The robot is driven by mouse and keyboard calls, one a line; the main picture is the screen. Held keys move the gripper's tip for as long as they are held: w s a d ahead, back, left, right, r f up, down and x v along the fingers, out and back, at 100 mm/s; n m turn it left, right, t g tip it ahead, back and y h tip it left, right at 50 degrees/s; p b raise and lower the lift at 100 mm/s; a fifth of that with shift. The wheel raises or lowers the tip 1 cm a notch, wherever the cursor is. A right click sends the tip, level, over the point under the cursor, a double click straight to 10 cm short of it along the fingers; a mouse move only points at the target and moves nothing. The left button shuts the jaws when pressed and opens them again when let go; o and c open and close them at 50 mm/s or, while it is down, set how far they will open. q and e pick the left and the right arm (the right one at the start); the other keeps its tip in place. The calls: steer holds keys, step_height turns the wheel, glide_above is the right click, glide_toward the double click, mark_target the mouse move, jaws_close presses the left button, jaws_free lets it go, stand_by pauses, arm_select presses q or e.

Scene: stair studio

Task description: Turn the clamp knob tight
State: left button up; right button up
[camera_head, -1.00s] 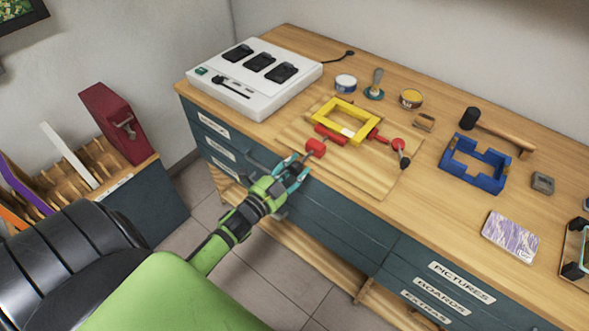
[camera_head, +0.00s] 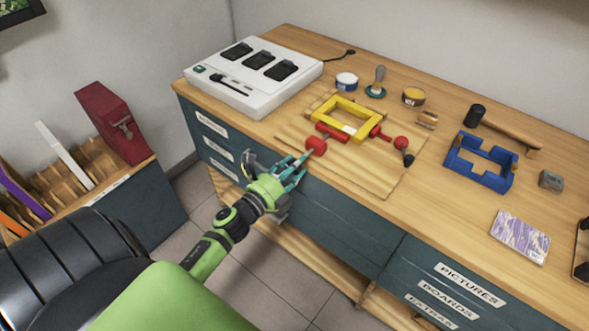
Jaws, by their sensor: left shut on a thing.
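A clamp with red parts lies on a wooden board (camera_head: 380,182) on the bench, next to a yellow frame (camera_head: 372,107). Its round red clamp knob (camera_head: 317,144) is at the near left end. A red jaw block (camera_head: 332,132) lies against the frame's near side. My left gripper (camera_head: 300,163) reaches up from the front edge of the bench, its teal fingertips shut on the near side of the knob. The fingers partly hide the contact. My right gripper is not in view.
A white charger unit (camera_head: 245,95) stands at the back left. A red, black-tipped tool (camera_head: 402,147), a blue frame (camera_head: 478,174), a mallet (camera_head: 508,136) and a patterned block (camera_head: 520,236) lie to the right. Drawers (camera_head: 330,222) front the bench below my arm.

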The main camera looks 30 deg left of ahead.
arm_select(q)
steer(key=m, duration=0.2)
steer(key=m+b, duration=0.1)
steer(key=m, duration=0.1)
steer(key=m+b, duration=0.1)
steer(key=m, duration=0.1)
steer(key=shift+w+a+r, duration=0.1)
steer(key=shift+a+r, duration=0.15)
steer(key=shift+r, duration=0.05)
steer(key=m+b, duration=0.1)
steer(key=m, duration=0.2)
steer(key=shift+r+m, duration=0.15)
steer(key=shift+m, duration=0.25)
steer(key=shift+w+d+r+m+b, duration=0.1)
steer(key=shift+m+b, duration=0.35)
steer(key=shift+m, duration=0.85)
steer(key=o, duration=1.2)
steer(key=shift+c, duration=0.2)
steer(key=shift+d, duration=0.1)
steer(key=shift+f, duration=0.25)
